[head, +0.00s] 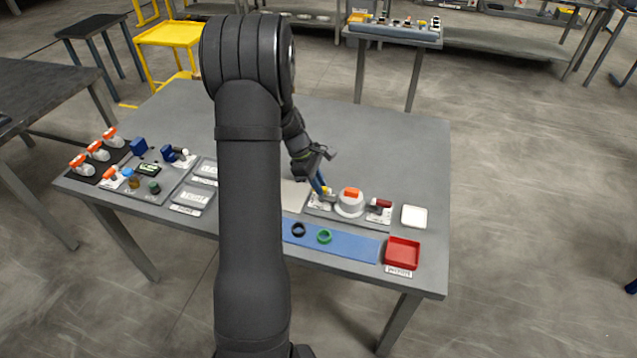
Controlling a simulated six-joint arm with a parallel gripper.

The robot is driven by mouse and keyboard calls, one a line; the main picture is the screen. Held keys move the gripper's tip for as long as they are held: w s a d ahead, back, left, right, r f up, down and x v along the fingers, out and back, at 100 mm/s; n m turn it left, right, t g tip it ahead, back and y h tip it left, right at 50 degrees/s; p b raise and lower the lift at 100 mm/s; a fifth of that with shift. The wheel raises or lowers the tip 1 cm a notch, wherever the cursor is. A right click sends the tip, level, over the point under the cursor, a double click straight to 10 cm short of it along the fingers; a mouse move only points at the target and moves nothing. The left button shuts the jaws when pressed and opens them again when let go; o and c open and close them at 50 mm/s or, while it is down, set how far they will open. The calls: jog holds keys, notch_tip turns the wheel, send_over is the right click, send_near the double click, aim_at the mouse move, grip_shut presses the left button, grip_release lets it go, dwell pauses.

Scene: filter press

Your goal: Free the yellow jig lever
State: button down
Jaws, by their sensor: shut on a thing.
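The jig (349,207) is a grey round body with an orange block on top, on a plate at the right part of the table. The yellow jig lever (326,190) is at its left side, small and partly covered by my fingers. My gripper (322,187) reaches down from the upper left, with its blue-sided fingers at the yellow lever, and is shut on it. The exact grip is too small to see. A red-ended lever (381,203) is at the jig's right side, apart from my gripper.
A blue mat (345,244) with a dark ring (298,229) and a green ring (324,236) lies in front. A red tray (402,252) and a white dish (414,216) are at right. Several fittings stand at left. My arm hides the table's middle.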

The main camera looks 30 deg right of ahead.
jog(key=m, duration=0.2)
jog(key=m+g+y, duration=0.1)
jog(key=m, duration=0.1)
jog(key=shift+w+d+m+y, duration=0.2)
jog(key=shift+m+y, duration=0.1)
jog(key=shift+m, duration=0.1)
jog(key=m+y, duration=0.1)
jog(key=m, duration=0.3)
jog(key=shift+d+m+y, duration=0.2)
jog(key=shift+m+y, duration=0.1)
jog(key=shift+y, duration=0.1)
jog(key=m, duration=0.2)
jog(key=m+y, duration=0.1)
jog(key=m, duration=0.1)
jog(key=shift+s+d+y, duration=0.1)
jog(key=shift+d+y, duration=0.1)
jog(key=shift+y, duration=0.1)
jog(key=shift+s+d+m+t+y, duration=0.1)
jog(key=shift+m+t+y, duration=0.2)
jog(key=shift+m, duration=0.8)
jog(key=shift+m+t+y, duration=0.1)
jog(key=shift+m+y, duration=0.3)
jog(key=shift+m, duration=0.7)
jog(key=c, duration=1.4)
grip_release()
jog(key=shift+o, duration=0.2)
